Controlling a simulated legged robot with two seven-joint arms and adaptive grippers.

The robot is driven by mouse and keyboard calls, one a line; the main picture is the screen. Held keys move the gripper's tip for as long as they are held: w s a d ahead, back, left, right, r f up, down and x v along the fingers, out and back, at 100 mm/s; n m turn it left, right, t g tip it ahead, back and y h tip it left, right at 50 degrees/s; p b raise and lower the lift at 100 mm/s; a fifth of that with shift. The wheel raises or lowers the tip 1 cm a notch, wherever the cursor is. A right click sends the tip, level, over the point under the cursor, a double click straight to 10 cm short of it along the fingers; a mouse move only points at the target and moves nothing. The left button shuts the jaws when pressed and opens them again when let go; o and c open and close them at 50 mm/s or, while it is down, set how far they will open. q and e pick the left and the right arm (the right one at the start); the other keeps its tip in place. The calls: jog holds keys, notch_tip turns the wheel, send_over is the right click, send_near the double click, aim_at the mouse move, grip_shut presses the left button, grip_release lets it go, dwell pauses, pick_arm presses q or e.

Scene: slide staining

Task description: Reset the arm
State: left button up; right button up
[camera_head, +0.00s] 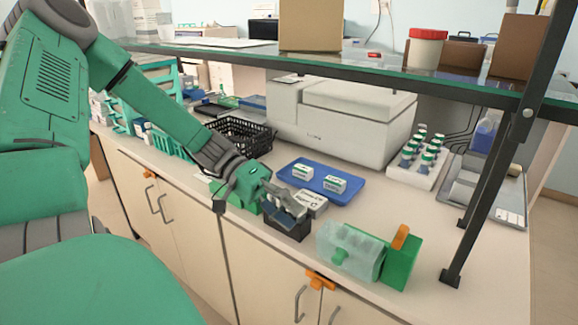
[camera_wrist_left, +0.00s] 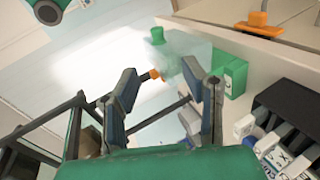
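My left arm reaches in from the left in the head view, with its left gripper (camera_head: 290,203) low over the front of the bench. The gripper is beside and above a small dark open-topped box (camera_head: 287,227). In the left wrist view, the two fingers of the left gripper (camera_wrist_left: 158,74) stand wide apart with nothing held between them. A dark box (camera_wrist_left: 287,98) with white items shows at the right there. My right gripper is in neither view.
A translucent container (camera_head: 348,250) and a green block (camera_head: 401,262) stand right of the gripper. A blue tray (camera_head: 345,197) carries small boxes. A black basket (camera_head: 255,140) and white machine (camera_head: 340,125) stand behind. A glass shelf (camera_head: 400,75) spans above; its dark posts stand right.

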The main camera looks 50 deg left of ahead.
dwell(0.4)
pick_arm(q)
jog(key=s+f+g+y+b, duration=0.1)
jog(key=s+f+g+y, duration=0.1)
jog(key=f+y, duration=0.6)
jog(key=s+f+g+y+b, duration=0.2)
jog(key=s+f+y, duration=0.15)
jog(key=f, duration=0.95)
jog(key=s+d+f+m+y+b, duration=0.1)
jog(key=s+d+f+m, duration=0.1)
jog(key=s+d+f, duration=0.6)
jog(key=d+f, duration=0.3)
jog(key=shift+s+d+t, duration=0.15)
jog(key=shift+s+t, duration=0.15)
jog(key=shift+t, duration=0.1)
jog(key=shift+f+y, duration=0.1)
jog(key=shift+y, duration=0.15)
jog(key=shift+w, duration=0.15)
